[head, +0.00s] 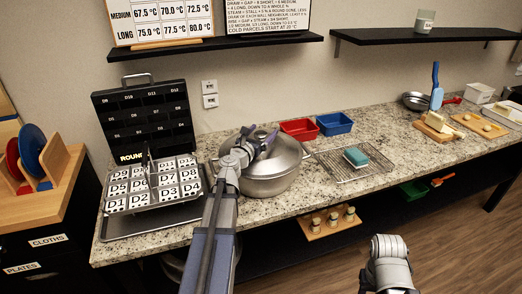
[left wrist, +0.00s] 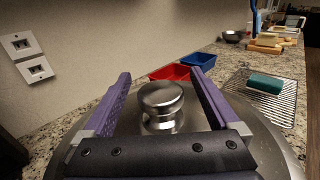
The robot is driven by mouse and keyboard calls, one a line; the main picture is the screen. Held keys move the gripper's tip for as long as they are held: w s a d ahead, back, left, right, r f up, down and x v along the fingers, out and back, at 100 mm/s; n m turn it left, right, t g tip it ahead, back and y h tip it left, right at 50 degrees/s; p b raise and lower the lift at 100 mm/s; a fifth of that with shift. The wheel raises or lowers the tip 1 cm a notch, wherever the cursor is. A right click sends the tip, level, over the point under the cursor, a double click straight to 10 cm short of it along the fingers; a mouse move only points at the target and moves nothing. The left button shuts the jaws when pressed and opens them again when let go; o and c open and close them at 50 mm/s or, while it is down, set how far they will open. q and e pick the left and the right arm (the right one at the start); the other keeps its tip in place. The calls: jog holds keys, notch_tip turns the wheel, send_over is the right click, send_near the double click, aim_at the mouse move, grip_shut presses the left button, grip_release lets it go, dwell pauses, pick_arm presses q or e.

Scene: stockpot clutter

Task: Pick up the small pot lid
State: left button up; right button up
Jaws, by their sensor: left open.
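A steel pot (head: 268,185) with two side handles stands on the granite counter, with a shiny metal lid (head: 287,155) on top. In the left wrist view the lid (left wrist: 265,140) fills the lower part, and its round knob (left wrist: 161,98) stands in the middle. My left gripper (head: 259,141) is over the lid, its purple fingers spread. In the left wrist view the open fingers (left wrist: 160,76) lie on either side of the knob, with visible gaps; contact does not show. My left arm hides part of the lid and pot. My right gripper's fingers do not show, only part of that arm.
A wire rack (head: 340,168) with a teal block (head: 355,157) is to the right. Counter beyond the rack is partly clear.

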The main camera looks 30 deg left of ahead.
pick_arm(q)
jog(key=shift+w+a, duration=0.1)
jog(key=shift+w, duration=1)
jog(key=shift+s, duration=0.1)
grip_shut()
